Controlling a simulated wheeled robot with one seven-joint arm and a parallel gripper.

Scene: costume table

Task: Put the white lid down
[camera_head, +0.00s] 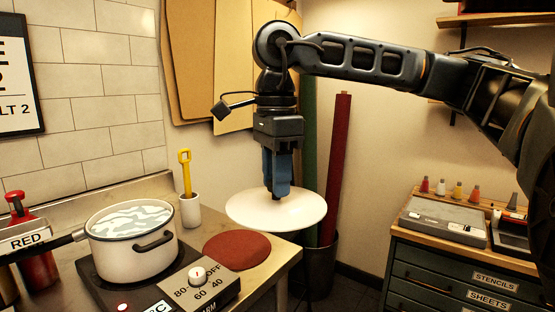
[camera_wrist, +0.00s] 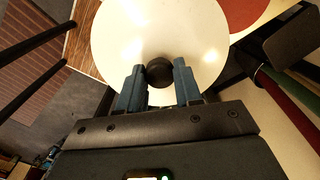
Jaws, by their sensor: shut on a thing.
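The white lid (camera_head: 250,210) is a round disc with a dark knob, held level in the air near the table's right corner. My gripper (camera_head: 277,190) points down and its blue fingers are shut on the lid's knob. In the wrist view the lid (camera_wrist: 120,40) fills the upper middle, with the dark knob (camera_wrist: 159,71) between the fingertips. A round red-brown mat (camera_head: 237,251) lies on the table below and left of the lid. The white pot (camera_head: 135,255) stands uncovered at left, with pale swirled liquid inside.
The pot sits on a dark hot plate with a dial control box (camera_head: 199,288) beside it. A white cup (camera_head: 190,210) with a yellow tool stands behind. A bin (camera_head: 318,268) with red and green rolls stands right of the table. A drawer cabinet (camera_head: 440,275) is at far right.

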